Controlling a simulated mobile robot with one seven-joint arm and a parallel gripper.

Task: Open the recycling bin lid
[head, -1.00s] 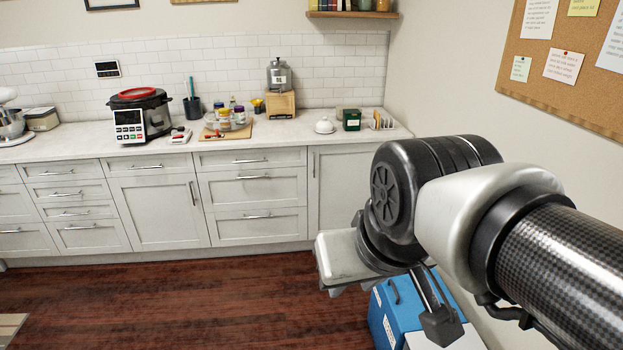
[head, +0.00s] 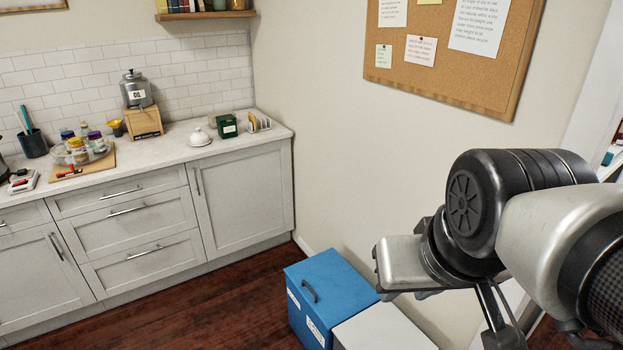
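A blue bin (head: 330,280) stands on the floor against the right wall, in the lower middle of the head view. Its lid is shut, with a dark curved handle (head: 310,291) on it. White labels are on its front, too small to read. A second bin with a light grey top (head: 385,328) stands right beside it, partly cut off by the frame. My gripper (head: 398,265) is at the end of my arm, above and to the right of the blue bin, apart from it. Its fingers are not clearly visible.
White cabinets (head: 240,200) with a counter (head: 185,148) run along the left and back. Jars, a dispenser and a green box stand on the counter. A cork board (head: 450,50) hangs on the right wall. Dark wood floor (head: 220,310) left of the blue bin is clear.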

